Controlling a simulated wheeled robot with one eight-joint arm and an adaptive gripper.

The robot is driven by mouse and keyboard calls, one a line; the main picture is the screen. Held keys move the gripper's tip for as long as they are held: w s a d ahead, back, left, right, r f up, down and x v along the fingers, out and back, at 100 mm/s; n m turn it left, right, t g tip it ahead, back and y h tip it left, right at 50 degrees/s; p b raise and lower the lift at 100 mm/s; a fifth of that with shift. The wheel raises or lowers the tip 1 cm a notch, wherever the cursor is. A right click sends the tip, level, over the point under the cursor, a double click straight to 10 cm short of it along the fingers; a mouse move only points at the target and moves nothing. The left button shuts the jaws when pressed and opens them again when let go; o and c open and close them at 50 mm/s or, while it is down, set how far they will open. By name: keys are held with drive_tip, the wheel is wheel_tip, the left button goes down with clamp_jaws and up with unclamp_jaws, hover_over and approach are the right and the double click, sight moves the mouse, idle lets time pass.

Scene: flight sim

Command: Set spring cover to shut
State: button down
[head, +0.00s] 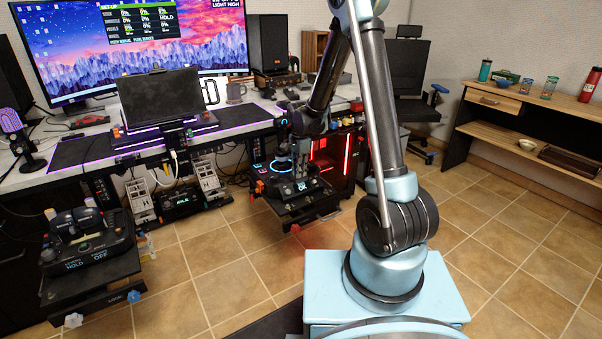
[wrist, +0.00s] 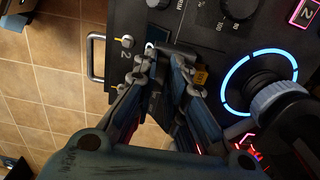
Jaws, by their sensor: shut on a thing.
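In the wrist view, my gripper (wrist: 168,66) reaches over a black control panel (wrist: 200,35). Its fingers are closed on a small part at the panel's edge, which seems to be the spring cover (wrist: 168,51). The fingers hide most of this part, so its angle cannot be told. In the head view, my gripper (head: 299,135) is above the right-hand panel on the desk's front, and the held part is too small to make out.
A glowing blue ring with a stick (wrist: 262,85) stands just right of my fingers. Knobs (wrist: 238,8), a small toggle (wrist: 127,42) and a metal handle (wrist: 96,58) are nearby. Another control panel (head: 88,245) is at the left. Tiled floor (head: 225,265) lies open between.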

drive_tip(key=shift+w+a, duration=0.65)
drive_tip(key=shift+w, duration=0.35)
drive_tip(key=shift+w+a, duration=0.65)
drive_tip(key=shift+w, duration=0.3)
drive_tip(key=c, duration=1.6)
unclamp_jaws()
drive_tip(key=shift+r, duration=0.1)
wheel_tip(320, 180, up, 12)
drive_tip(key=shift+d, duration=0.1)
